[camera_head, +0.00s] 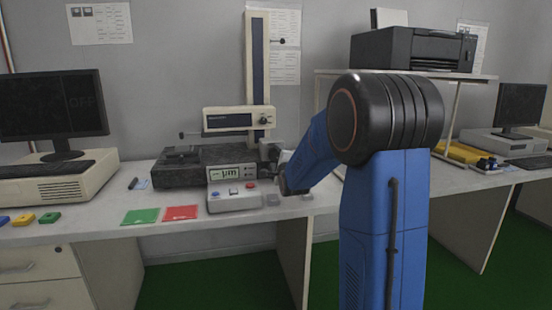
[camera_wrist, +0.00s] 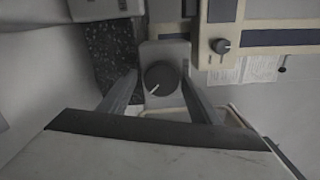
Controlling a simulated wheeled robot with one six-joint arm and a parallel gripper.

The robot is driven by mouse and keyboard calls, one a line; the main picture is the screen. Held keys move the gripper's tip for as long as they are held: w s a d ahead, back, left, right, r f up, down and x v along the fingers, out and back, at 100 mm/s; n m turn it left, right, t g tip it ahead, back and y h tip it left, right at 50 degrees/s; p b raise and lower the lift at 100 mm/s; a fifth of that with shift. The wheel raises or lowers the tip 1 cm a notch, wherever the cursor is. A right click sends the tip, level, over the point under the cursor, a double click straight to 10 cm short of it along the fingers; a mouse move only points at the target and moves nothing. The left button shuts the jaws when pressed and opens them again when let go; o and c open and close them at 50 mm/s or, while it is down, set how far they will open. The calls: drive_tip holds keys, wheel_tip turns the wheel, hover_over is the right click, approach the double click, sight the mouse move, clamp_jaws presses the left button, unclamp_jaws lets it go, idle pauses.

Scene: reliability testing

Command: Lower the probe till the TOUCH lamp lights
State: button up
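The height gauge has a tall column (camera_head: 257,75), a cream carriage (camera_head: 239,119) and a dark granite base (camera_head: 185,170). A thin probe arm (camera_head: 190,134) reaches left from the carriage, above the base. A readout box (camera_head: 231,173) shows "µm"; I cannot make out which lamp is TOUCH or whether it is lit. In the wrist view, a dark round knob (camera_wrist: 162,78) with a white mark sits on a grey block. My gripper (camera_wrist: 160,72) is open, its fingers on either side of this knob. Contact cannot be told. In the head view my gripper (camera_head: 284,182) is mostly hidden.
Another knob (camera_wrist: 221,46) is on the carriage. Green (camera_head: 140,216) and red (camera_head: 181,212) cards lie at the bench front. A monitor (camera_head: 52,105) stands at left, and a printer (camera_head: 412,49) on a shelf at right. The bench between cards and left computer is mostly clear.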

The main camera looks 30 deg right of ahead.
drive_tip(key=shift+s, duration=0.1)
drive_tip(key=v, duration=1.7)
drive_tip(key=shift+s+r, duration=0.1)
drive_tip(key=shift+r, duration=0.05)
idle(0.7)
drive_tip(key=w+d+n, duration=0.1)
drive_tip(key=w+n, duration=0.4)
drive_tip(key=n, duration=0.2)
drive_tip(key=w+d+n, duration=0.2)
drive_tip(key=w+n, duration=0.4)
drive_tip(key=n, duration=0.2)
drive_tip(key=w+d+n, duration=0.1)
drive_tip(key=w+n, duration=0.4)
drive_tip(key=n, duration=0.2)
drive_tip(key=shift+w+d+r+n, duration=0.15)
drive_tip(key=shift+w+r+n, duration=0.05)
drive_tip(key=shift+r+n, duration=0.1)
idle(0.4)
drive_tip(key=c, duration=1.1)
